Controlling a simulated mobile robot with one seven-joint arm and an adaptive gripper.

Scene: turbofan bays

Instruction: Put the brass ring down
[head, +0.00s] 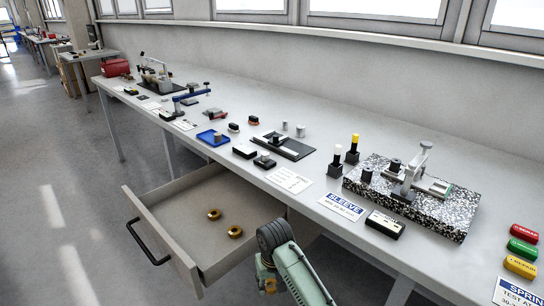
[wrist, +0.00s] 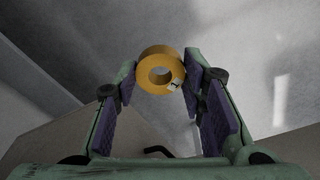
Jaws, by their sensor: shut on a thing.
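A brass ring (wrist: 160,72) with a small white and black label mark sits between the purple pads of my gripper (wrist: 160,84) in the wrist view, its hole facing the camera. My gripper is shut on it. In the head view my gripper (head: 265,286) is at the bottom edge, beside the front right of the open drawer, and the held ring cannot be made out there. Two more brass rings, one (head: 214,214) farther back and one (head: 235,231) nearer, lie apart on the drawer floor.
The open drawer (head: 184,203) has a black handle (head: 146,242) and much bare floor around the rings.

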